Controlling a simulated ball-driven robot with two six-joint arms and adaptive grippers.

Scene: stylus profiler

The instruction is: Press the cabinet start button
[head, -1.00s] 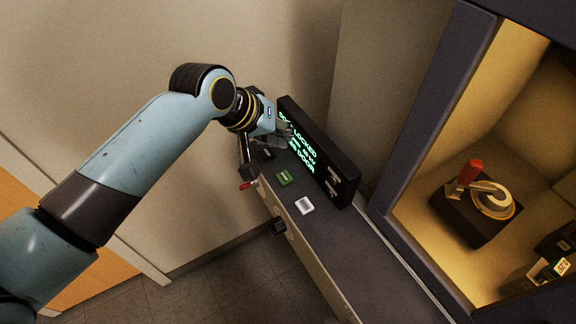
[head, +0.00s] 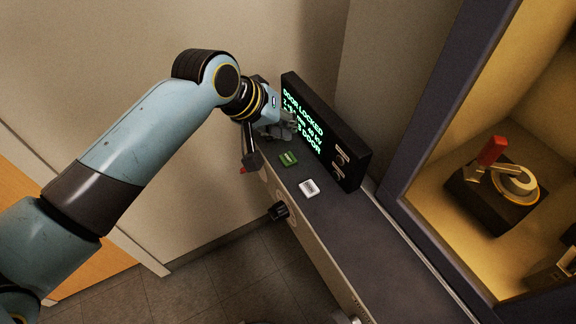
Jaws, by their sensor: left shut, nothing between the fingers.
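The cabinet's control ledge (head: 368,238) carries a green button (head: 289,159) and a white button (head: 309,188). Which of them is the start button cannot be read for certain. A black display (head: 325,130) stands behind them with green text that includes "DOOR LOCKED". My left gripper (head: 285,130) is shut and empty, just beyond the green button at the ledge's far end, close to the display's left part. Its fingertips are small and partly blurred, and contact cannot be told. My right gripper is not in view.
A black knob (head: 279,211) sticks out of the ledge's front face. The lit chamber at the right holds a black block (head: 492,198) with a red-handled clamp (head: 492,150). A wall stands behind the arm; the floor (head: 215,285) below is clear.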

